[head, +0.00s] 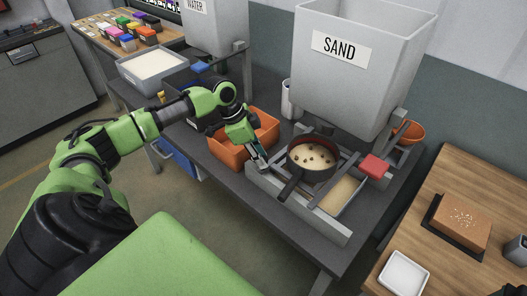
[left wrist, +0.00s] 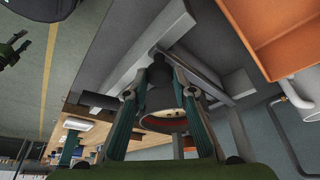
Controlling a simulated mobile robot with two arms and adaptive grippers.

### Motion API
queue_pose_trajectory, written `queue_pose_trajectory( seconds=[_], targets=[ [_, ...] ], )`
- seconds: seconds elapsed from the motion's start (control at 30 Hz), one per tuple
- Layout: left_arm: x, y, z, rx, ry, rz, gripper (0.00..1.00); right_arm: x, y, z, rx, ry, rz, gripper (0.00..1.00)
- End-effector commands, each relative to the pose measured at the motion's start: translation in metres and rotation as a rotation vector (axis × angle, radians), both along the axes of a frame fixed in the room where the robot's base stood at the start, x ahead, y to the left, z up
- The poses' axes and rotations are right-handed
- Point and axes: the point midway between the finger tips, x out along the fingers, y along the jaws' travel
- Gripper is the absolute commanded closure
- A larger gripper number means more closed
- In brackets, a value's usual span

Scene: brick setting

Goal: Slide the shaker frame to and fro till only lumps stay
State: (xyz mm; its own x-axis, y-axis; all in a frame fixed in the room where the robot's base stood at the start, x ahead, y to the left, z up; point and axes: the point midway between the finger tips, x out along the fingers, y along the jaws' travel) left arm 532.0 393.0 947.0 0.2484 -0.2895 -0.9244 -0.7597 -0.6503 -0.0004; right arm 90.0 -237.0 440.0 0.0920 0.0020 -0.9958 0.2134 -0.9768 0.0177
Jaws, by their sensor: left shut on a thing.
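The shaker frame (head: 323,200) is a grey rail assembly on the dark bench under the sand hopper. A round dark sieve (head: 312,155) with a handle (head: 290,188) sits on it, holding pale sand and several brown lumps. My left gripper (head: 261,165) is at the frame's left end, shut on part of the frame; the exact contact is partly hidden by the fingers. In the left wrist view its fingertips (left wrist: 160,68) close together in front of the sieve (left wrist: 166,122). Pale sand (head: 342,194) lies below, between the rails. My right gripper is out of view.
The hopper labelled SAND (head: 345,70) stands close behind the sieve. An orange bin (head: 232,157) is just left of the gripper. A red block (head: 375,166) and an orange bowl (head: 409,131) are at right. A wooden table (head: 455,190) stands beyond.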

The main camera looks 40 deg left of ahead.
Motion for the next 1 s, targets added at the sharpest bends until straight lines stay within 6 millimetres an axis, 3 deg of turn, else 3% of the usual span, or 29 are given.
queue_pose_trajectory(
  seconds=[0.03, 0.07, 0.1, 0.13, 0.57, 1.0],
  targets=[
    [0.0, -0.001, 0.0, -0.002, -0.001, 0.0, 1.0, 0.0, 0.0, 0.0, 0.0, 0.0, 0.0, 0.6],
    [0.0, -0.001, 0.0, -0.002, -0.001, 0.0, 0.73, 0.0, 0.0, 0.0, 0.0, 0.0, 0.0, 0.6],
    [0.0, -0.001, 0.0, -0.002, -0.001, 0.0, 0.63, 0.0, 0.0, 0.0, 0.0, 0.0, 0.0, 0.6],
    [0.001, -0.001, 0.0, -0.002, -0.001, 0.0, 0.6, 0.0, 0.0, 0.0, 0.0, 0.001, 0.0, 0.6],
    [-0.001, 0.002, 0.008, -0.001, -0.002, -0.001, 0.6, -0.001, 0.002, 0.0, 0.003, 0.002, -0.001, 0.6],
    [-0.023, 0.027, 0.087, 0.001, -0.003, 0.0, 0.6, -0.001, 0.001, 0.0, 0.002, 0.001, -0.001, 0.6]
  ],
)
